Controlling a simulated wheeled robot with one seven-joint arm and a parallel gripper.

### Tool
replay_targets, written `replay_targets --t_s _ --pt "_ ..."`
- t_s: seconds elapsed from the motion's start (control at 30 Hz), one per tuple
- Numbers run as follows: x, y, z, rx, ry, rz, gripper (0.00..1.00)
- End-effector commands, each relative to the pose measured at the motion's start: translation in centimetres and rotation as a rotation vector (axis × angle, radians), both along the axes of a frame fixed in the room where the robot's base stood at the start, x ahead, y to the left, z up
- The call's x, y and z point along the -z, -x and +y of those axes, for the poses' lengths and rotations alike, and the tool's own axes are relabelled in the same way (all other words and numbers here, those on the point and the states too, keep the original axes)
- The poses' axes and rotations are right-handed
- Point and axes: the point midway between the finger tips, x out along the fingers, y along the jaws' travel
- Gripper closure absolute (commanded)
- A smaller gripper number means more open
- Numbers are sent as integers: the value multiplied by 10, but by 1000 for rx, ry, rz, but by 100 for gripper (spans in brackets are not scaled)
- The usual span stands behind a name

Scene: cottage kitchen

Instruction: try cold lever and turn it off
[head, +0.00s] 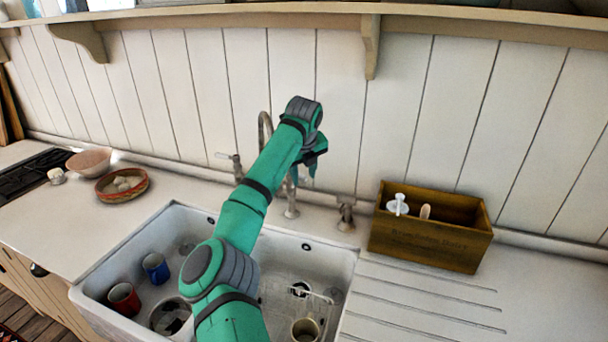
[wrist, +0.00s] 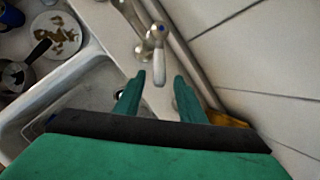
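The cold lever (wrist: 159,66) shows in the wrist view as a pale handle below a metal valve body (wrist: 157,36) with a blue dot. My gripper (wrist: 158,90) is open, with one green fingertip on each side of the handle's lower end. The fingers look apart from it, but the depth gap is unclear. In the head view my gripper (head: 314,167) is above the back rim of the sink, near the metal tap (head: 265,128). A valve (head: 345,212) stands to its right; its handle is hard to make out. No water is clearly visible.
The white sink (head: 345,262) holds a blue mug (head: 155,268), a red mug (head: 124,299) and a metallic cup (head: 306,329). A wooden box (head: 428,248) stands right of the tap. The wall is close behind.

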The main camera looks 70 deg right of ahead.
Motion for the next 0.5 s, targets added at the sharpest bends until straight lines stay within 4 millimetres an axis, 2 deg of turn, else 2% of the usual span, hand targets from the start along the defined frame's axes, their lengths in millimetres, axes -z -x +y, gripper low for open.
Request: replay_targets --t_s 0.5 --pt "-61 11 25 1 3 -1 64"
